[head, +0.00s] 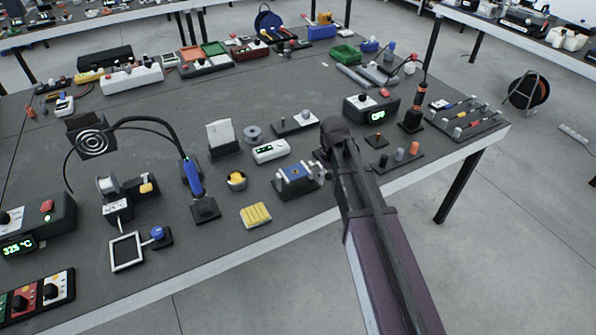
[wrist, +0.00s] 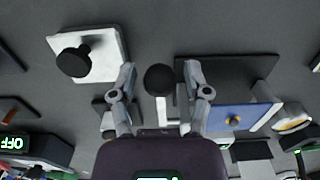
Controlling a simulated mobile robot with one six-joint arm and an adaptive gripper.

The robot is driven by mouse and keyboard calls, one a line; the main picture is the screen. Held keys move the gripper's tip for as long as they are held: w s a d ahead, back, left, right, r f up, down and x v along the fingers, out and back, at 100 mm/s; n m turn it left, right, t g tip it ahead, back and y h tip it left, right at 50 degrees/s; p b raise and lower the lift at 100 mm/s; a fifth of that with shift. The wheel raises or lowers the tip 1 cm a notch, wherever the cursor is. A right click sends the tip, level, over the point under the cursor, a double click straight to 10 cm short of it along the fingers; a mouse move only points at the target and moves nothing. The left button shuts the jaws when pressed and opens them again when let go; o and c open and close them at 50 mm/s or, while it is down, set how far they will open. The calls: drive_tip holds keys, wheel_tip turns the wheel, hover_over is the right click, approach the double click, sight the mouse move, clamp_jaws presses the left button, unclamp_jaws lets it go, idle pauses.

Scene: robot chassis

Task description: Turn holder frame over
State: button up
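The holder is a dark base with a blue board in a pale frame (head: 297,174), near the table's front edge left of my arm in the head view. The same frame with its blue board (wrist: 225,118) shows at the right in the wrist view. A black ball knob (wrist: 158,78) with a pale bar below it lies beside the holder. My gripper (wrist: 160,70) is open, with one finger on each side of the knob in the wrist view. I see no finger contact and cannot tell the height gap. In the head view my arm hides the fingertips.
A white plate with a black knob (wrist: 90,55) lies to the left in the wrist view. A box with a green OFF display (head: 372,108) stands behind and to the right. A white meter (head: 270,151), yellow round item (head: 237,181) and yellow block (head: 256,215) are nearby.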

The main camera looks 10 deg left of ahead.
drive_tip(key=shift+r, duration=0.15)
drive_tip(key=shift+r+p, duration=3.4)
drive_tip(key=shift+p, duration=0.15)
drive_tip(key=s+d+m, duration=0.6)
drive_tip(key=s+d, duration=0.8)
drive_tip(key=d, duration=0.1)
drive_tip(key=shift+m, duration=0.4)
